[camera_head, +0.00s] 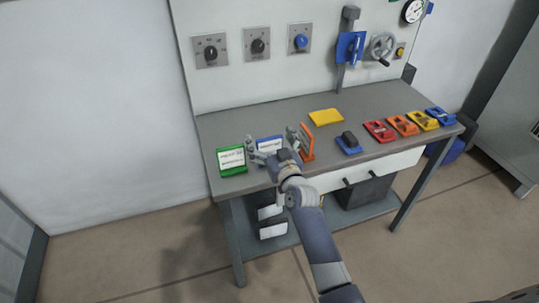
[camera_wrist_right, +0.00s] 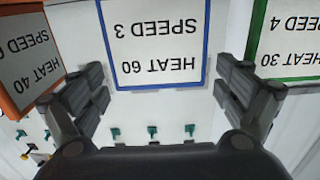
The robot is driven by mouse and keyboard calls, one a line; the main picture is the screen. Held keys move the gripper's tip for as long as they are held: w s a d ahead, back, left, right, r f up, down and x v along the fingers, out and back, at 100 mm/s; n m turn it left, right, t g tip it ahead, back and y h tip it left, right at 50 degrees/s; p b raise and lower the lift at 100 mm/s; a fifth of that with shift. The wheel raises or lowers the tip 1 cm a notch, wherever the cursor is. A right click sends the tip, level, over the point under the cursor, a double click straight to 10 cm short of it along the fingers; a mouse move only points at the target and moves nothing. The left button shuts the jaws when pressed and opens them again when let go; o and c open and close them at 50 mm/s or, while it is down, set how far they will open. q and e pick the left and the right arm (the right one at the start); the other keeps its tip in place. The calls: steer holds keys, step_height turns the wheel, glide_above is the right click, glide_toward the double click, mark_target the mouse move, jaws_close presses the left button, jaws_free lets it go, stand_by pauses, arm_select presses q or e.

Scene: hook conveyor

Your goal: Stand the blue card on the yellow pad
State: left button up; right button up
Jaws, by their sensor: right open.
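The blue card (camera_head: 269,144) stands near the front left of the grey table, partly hidden by my right gripper (camera_head: 273,145). In the right wrist view the blue card (camera_wrist_right: 152,42) appears upside down, reading HEAT 60 and SPEED 3. It lies between the two fingers of the open right gripper (camera_wrist_right: 160,88), with a gap at each side. The yellow pad (camera_head: 325,117) lies flat and bare toward the back middle of the table. My left gripper is in neither view.
A green card (camera_head: 231,160) stands left of the blue card and an orange card (camera_head: 307,141) right of it, both close to my fingers. A blue base with a black block (camera_head: 349,143) is farther right. Several coloured blocks (camera_head: 404,125) line the right end. A control panel (camera_head: 260,75) rises behind.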

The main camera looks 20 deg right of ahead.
steer(key=shift+c, duration=0.3)
steer(key=shift+r, duration=0.1)
steer(key=c, duration=1.6)
